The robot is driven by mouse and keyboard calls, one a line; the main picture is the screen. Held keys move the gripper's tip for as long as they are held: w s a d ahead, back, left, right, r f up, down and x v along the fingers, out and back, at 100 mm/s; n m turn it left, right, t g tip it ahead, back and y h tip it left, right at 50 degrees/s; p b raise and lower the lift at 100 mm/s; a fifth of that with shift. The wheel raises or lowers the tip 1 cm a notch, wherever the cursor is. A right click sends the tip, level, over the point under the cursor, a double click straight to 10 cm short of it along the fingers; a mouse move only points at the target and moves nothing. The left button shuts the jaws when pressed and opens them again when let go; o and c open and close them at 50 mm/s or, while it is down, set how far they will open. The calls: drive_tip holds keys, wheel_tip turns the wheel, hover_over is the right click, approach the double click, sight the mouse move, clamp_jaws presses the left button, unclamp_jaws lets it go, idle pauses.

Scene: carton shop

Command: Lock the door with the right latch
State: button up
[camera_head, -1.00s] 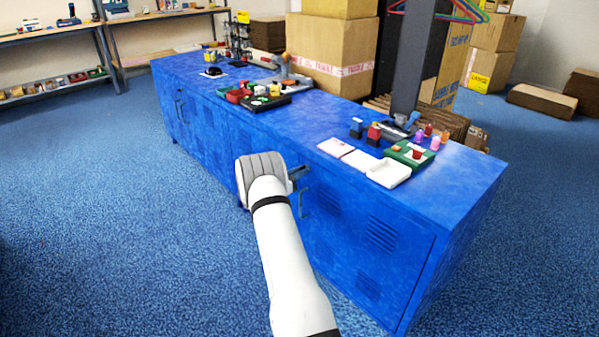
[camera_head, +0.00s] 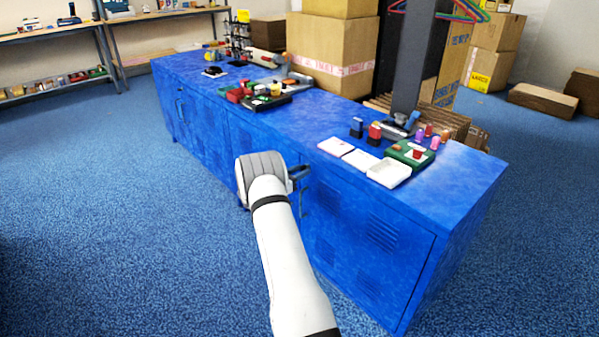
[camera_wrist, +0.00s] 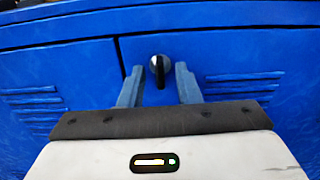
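The right latch (camera_wrist: 158,67) is a small dark round knob with a pale, nearly upright bar. It sits near the top of a blue door (camera_wrist: 225,65), just right of a vertical seam in the wrist view. My gripper (camera_wrist: 159,75) is open, with one grey finger on each side of the knob. I cannot tell whether either finger touches it. In the head view, my gripper (camera_head: 302,172) is at the front of the blue cabinet (camera_head: 470,215), near a door handle (camera_head: 304,203). The knob cannot be made out there.
The cabinet top holds white trays (camera_head: 388,172), a green board (camera_head: 412,152) and a dark tray of small parts (camera_head: 270,101). Louvred vents mark the doors. Cardboard boxes (camera_head: 335,50) stand behind. The blue carpet (camera_head: 110,200) in front is clear.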

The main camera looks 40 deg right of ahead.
drive_tip(key=a+p, duration=0.1)
drive_tip(key=a, duration=0.6)
drive_tip(key=shift+s+a, duration=0.25)
drive_tip(key=shift+a, duration=0.1)
drive_tip(key=s+a+r+m+g+y+p, duration=0.1)
drive_tip(key=s+a+r+m+y+p, duration=0.15)
drive_tip(key=s+a+r, duration=0.4)
drive_tip(key=s+a+r+m+g+y+p, duration=0.1)
drive_tip(key=s+r+m+y+p, duration=0.2)
drive_tip(key=r, duration=0.6)
drive_tip(key=s+a+r+m+g+y+p, duration=0.1)
drive_tip(key=s+a+r+m+y+p, duration=0.1)
drive_tip(key=s+a+r+m+p, duration=0.45)
drive_tip(key=s+a+r+m+t+y+p, duration=0.2)
drive_tip(key=s+a+r+m+y+p, duration=0.1)
drive_tip(key=s+a+r, duration=0.5)
drive_tip(key=s+a+r+m+t+y+p, duration=0.2)
drive_tip(key=s+a+r+m+y+p, duration=0.2)
drive_tip(key=s+a+r+y, duration=0.3)
drive_tip(key=s+a+r+p, duration=0.1)
drive_tip(key=s+a, duration=0.4)
drive_tip(key=s, duration=0.1)
drive_tip(key=shift+s+r, duration=0.15)
drive_tip(key=shift+s, duration=0.25)
